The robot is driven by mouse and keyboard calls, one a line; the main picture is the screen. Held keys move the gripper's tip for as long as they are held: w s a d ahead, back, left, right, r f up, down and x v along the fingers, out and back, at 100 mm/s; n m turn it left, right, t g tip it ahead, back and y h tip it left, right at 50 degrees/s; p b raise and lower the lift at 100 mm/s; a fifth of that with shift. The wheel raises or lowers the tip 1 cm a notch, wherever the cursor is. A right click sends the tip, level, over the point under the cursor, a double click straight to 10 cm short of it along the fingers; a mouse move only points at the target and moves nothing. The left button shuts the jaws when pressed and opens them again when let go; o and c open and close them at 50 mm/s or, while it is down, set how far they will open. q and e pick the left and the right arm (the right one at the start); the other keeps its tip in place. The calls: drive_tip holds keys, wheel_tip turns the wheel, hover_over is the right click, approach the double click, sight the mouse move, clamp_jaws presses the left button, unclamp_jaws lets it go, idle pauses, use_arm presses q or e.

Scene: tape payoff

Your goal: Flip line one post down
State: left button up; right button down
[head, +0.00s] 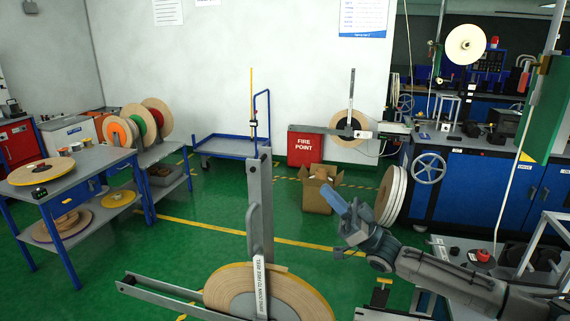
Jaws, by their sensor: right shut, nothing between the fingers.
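A grey upright post (260,185) stands at the bottom centre, in front of a large tan tape reel (232,288) with a yellow rim. The post carries a white label (260,290) that reads "swing down to free reel". My right gripper (344,212), with blue fingers, is to the right of the post and clear of it. It is shut and empty. The lower part of the reel is cut off by the frame. My left gripper is not in view.
A grey bar (160,290) runs low at the left of the reel. A cardboard box (318,198) stands on the floor behind my right gripper, near white-edged reels (391,195). A table with reels (85,165) is at the left. Green floor (200,211) lies between.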

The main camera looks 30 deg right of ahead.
drive_tip(key=w+a+f+p+x, duration=0.1)
drive_tip(key=p+x, duration=0.3)
drive_tip(key=x, duration=0.8)
drive_tip(key=shift+w+a+f, duration=0.2)
drive_tip(key=shift+w+f, duration=0.05)
drive_tip(key=shift+f, duration=0.25)
drive_tip(key=shift+h, duration=0.3)
